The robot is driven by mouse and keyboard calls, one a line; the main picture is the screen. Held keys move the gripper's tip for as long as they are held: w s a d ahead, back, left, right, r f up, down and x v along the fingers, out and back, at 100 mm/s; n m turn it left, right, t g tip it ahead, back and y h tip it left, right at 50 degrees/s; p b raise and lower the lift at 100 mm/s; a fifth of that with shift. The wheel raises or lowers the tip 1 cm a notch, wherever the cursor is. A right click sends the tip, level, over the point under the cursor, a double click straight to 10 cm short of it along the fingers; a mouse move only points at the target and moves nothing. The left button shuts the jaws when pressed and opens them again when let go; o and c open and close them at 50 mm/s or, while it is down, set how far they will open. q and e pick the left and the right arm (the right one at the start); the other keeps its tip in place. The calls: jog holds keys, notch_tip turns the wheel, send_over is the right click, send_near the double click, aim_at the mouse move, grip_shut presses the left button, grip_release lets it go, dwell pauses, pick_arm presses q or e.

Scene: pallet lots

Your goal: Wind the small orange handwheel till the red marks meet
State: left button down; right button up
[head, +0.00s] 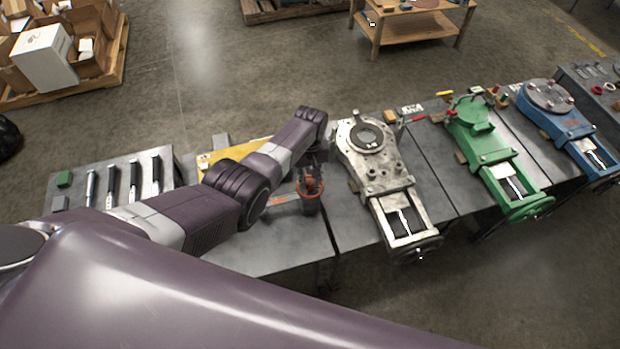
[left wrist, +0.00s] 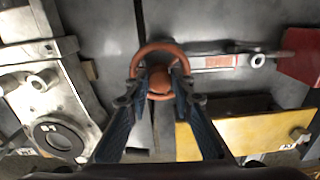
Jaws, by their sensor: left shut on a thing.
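The small orange handwheel (head: 305,191) sits on a dark fixture on the grey table, left of the white machine. In the left wrist view the wheel (left wrist: 154,47) shows as an orange ring with a round hub. My left gripper (head: 313,176) reaches down over it from above. Its two fingers (left wrist: 157,92) are on either side of the wheel, shut on it. A metal bar (left wrist: 212,64) with a red mark (left wrist: 220,61) runs from beside the wheel. I cannot tell whether red marks are aligned. My right gripper is out of view.
A white machine (head: 391,181) stands close on the right of the handwheel, with green (head: 490,150) and blue (head: 562,124) machines beyond. A yellow plate (left wrist: 240,130) lies near the wheel. Several dark-handled tools (head: 134,182) lie on the left table.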

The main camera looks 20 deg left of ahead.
pick_arm(q)
jog(key=n, duration=0.6)
jog(key=shift+w+r+n, duration=0.1)
jog(key=shift+w+n, duration=0.1)
jog(key=shift+n, duration=0.1)
jog(key=n, duration=0.6)
jog(key=shift+d, duration=0.1)
jog(key=n, duration=0.4)
jog(key=shift+w+n+b, duration=0.1)
jog(key=shift+n+b, duration=0.3)
jog(key=shift+n, duration=1.8)
jog(key=c, duration=1.8)
grip_release()
jog(key=shift+c, duration=0.2)
jog(key=shift+o, duration=0.8)
jog(key=shift+b, duration=0.3)
